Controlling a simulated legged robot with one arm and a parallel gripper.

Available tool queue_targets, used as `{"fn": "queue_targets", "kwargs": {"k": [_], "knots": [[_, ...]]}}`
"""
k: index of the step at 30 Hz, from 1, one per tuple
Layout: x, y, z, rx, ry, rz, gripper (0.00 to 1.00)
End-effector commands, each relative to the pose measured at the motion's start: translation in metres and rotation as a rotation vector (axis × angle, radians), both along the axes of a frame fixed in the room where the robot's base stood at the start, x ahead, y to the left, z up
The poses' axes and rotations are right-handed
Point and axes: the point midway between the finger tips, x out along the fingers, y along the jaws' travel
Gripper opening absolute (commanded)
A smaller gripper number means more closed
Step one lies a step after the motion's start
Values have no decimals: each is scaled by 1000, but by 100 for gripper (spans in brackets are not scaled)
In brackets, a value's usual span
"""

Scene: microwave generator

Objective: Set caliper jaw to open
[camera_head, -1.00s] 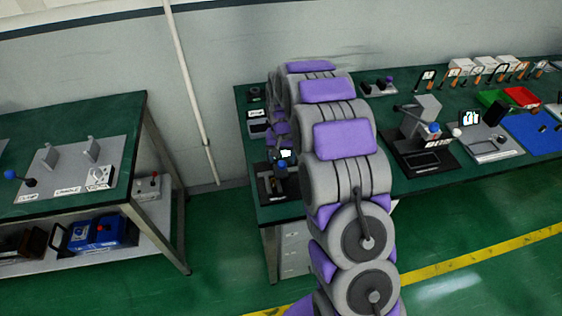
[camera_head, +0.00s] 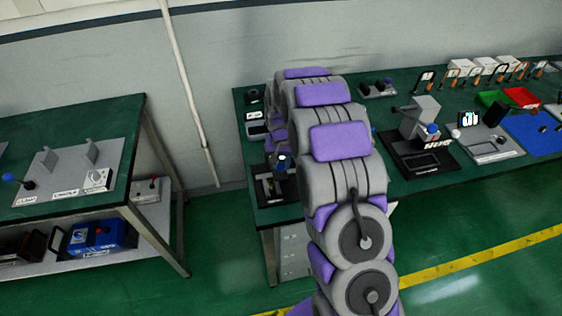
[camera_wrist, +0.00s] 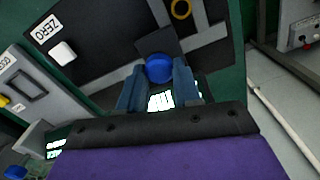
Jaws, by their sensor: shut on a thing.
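In the wrist view my gripper (camera_wrist: 160,80) has its two blue-grey fingers closed around a round blue knob (camera_wrist: 159,68). The knob sits on a dark fixture (camera_wrist: 112,60), which I take to be the caliper station. A lit white display shows between the fingers, below the knob. My arm hides much of this area, and the caliper jaw's position cannot be made out.
A white button (camera_wrist: 63,53) labelled ZERO is left of the knob, and a yellow ring (camera_wrist: 181,9) lies above it. Other bench devices (camera_head: 420,140) stand to the right of my arm. A separate green bench (camera_head: 120,110) is at the left, with a floor gap between.

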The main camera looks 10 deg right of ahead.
Motion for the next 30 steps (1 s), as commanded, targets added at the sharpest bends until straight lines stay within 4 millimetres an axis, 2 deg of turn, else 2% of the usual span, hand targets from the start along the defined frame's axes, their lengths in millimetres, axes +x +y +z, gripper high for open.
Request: {"fn": "queue_targets", "kwargs": {"k": [4, 13, 16, 22, 30], "knots": [[0, 1, 0, 0, -1, 1, 0], [0, -1, 0, 1, -1, 0, 0], [1, -9, 1, 1, 0, -2, 0], [0, -41, 1, 1, 2, -2, 0], [0, -46, 0, -1, -1, 1, 0]]}}
